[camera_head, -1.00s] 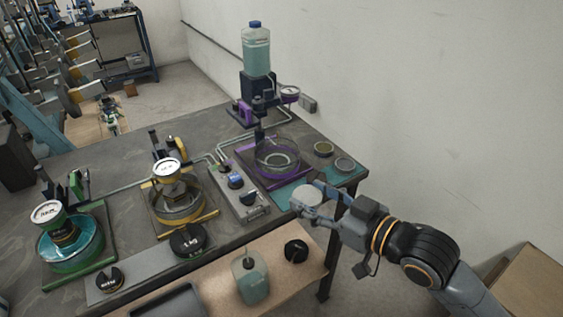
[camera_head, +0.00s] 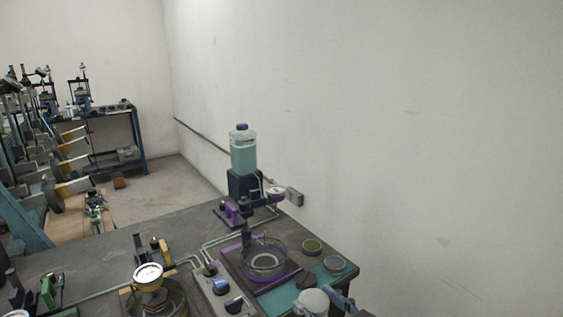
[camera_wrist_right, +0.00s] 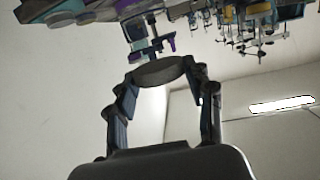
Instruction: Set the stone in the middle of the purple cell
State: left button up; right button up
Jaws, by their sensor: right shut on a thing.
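The purple cell is a clear round glass dish (camera_head: 265,260) on a purple frame, with a pale ring showing inside it. My right gripper is shut on the stone, a round grey disc (camera_head: 313,302), at the lower edge of the head view. The stone is in front and to the right of the purple cell, apart from it. In the right wrist view the stone (camera_wrist_right: 160,71) sits between the two fingertips of my right gripper (camera_wrist_right: 162,78). Most of my right arm is below the head view. My left gripper is not in view.
A bottle of teal liquid (camera_head: 243,152) stands on a dark stand behind the cell. A control box with knobs (camera_head: 222,292) and a yellow cell with a gauge (camera_head: 148,277) are to the left.

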jog(key=s+d+f+m+t+h, duration=0.1)
jog(key=s+d+f+m+h, duration=0.1)
jog(key=d+f+m+h, duration=0.3)
jog(key=s+d+m+t+h, duration=0.1)
jog(key=d+t+h, duration=0.15)
jog(key=d, duration=0.55)
jog(key=w+a+r+n+g+y, duration=0.1)
jog(key=a+n+y, duration=0.1)
jog(key=a, duration=0.3)
jog(key=w+a+r+n+g+y, duration=0.1)
jog(key=a+r+n+g+y, duration=0.1)
jog(key=a+n+y, duration=0.1)
jog(key=w+a+r+n+g+y, duration=0.1)
jog(key=a+r+n+y, duration=0.1)
jog(key=a+y, duration=0.2)
jog(key=shift+a+r+n+g, duration=0.1)
jog(key=shift+a+n+g, duration=0.3)
jog(key=shift+a, duration=1.1)
jog(key=shift+s+a+f+n+g+y, duration=0.2)
jog(key=shift+a+n+g+y, duration=0.2)
jog(key=shift+n+g+y, duration=0.35)
jog(key=shift+w, duration=0.1)
